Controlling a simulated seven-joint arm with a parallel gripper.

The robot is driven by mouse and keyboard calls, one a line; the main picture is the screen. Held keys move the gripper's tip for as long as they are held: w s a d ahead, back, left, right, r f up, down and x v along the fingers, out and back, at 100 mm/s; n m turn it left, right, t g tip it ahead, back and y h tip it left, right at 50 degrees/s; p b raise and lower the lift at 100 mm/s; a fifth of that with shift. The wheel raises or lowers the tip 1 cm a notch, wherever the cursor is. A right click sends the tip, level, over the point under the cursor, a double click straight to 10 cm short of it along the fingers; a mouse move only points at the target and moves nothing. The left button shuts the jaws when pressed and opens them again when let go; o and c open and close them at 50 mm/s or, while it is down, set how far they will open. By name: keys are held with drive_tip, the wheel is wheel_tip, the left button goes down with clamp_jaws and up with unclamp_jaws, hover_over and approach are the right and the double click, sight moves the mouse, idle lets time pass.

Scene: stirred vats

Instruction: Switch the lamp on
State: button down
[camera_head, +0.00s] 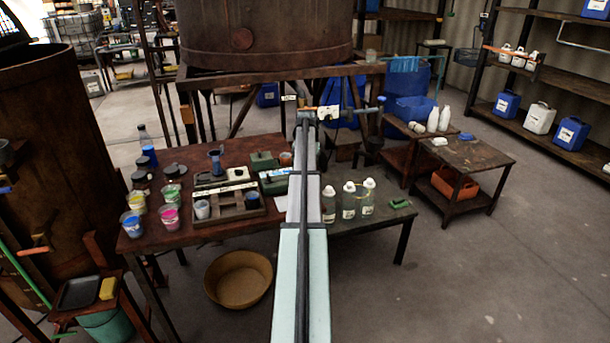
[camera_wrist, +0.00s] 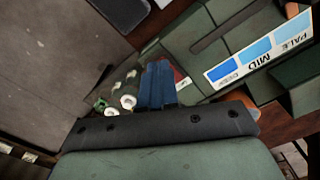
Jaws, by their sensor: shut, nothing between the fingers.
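No thing in either view shows clearly as a lamp. In the wrist view my gripper (camera_wrist: 157,85) has its blue fingers together, with nothing between them. Beside them is a dark green box-like body (camera_wrist: 205,45) with a long dark slot. A card (camera_wrist: 258,58) on it carries blue patches marked PALE, MID and what looks like DEEP. In the head view, dark green pieces (camera_head: 264,160) stand on the brown table (camera_head: 240,145), just left of my arm. My gripper is not visible there. Whether the fingers touch the green body cannot be told.
Clear bottles with white caps (camera_head: 349,200) stand right of my arm. Left of it are a compartment tray (camera_head: 232,220) and open paint tubs (camera_head: 170,217). A tan basin (camera_head: 238,279) sits on the floor. A large rusty vat (camera_head: 265,35) rises behind. The floor at right is open.

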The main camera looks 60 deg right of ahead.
drive_tip(key=shift+f, duration=0.25)
drive_tip(key=shift+r, duration=3.5)
